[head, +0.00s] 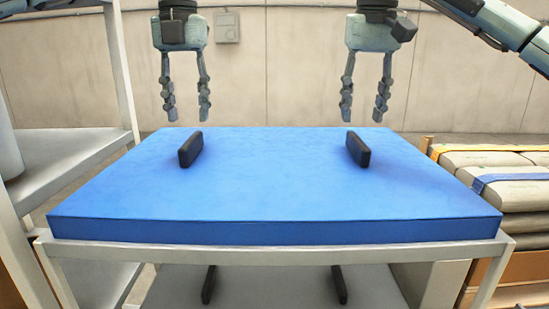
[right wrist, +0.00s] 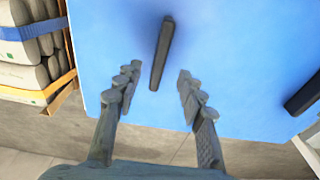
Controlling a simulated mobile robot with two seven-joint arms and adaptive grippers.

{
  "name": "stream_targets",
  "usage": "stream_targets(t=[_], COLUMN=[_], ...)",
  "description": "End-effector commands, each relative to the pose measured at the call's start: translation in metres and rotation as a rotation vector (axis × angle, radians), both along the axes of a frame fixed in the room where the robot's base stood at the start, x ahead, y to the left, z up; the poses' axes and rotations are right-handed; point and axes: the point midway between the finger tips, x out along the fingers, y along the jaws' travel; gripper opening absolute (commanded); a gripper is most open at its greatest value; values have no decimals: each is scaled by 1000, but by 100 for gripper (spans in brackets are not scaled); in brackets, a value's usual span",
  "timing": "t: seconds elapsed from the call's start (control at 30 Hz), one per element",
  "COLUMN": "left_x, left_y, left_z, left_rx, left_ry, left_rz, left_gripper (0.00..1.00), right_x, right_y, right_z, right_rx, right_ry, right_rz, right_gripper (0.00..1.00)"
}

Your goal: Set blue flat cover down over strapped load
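The blue flat cover (head: 270,190) lies level on a light grey rack (head: 270,254), with two black handles on top, a left one (head: 190,149) and a right one (head: 358,149). My left gripper (head: 187,112) hangs open and empty above and behind the left handle. My right gripper (head: 362,112) hangs open above and behind the right handle; the right wrist view shows that handle (right wrist: 162,55) ahead between the spread fingers (right wrist: 155,90), not gripped. The strapped load (head: 510,185) of stacked grey sacks, with orange and blue straps, stands at the right; its far right is cut off.
Grey shelving (head: 70,160) stands close at the left. A lower shelf (head: 275,285) under the cover shows two more black bars. A concrete wall (head: 300,70) closes off the back. The load rests in or on brown wooden parts.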

Motion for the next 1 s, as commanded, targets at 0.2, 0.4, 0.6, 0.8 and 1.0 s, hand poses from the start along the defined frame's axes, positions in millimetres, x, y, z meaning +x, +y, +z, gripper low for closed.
stream_targets(t=[0.2,0.4,0.6,0.8,1.0], left_x=[-1,0,0,0,0], left_y=[1,0,0,0,0], left_z=[-34,-60,-69,-69,-69], left_rx=[0,-1,0,-1,0], left_ry=[3,2,1,0,0], left_rz=[-1,0,0,0,0], left_gripper=[40,40,40,40,20], right_x=[4,7,8,8,8], right_y=[0,0,0,0,0], right_z=[-35,-59,-68,-69,-68], right_rx=[1,0,0,1,1], right_ry=[3,1,0,0,0], right_rz=[1,-1,0,0,0], right_gripper=[40,40,40,40,20])
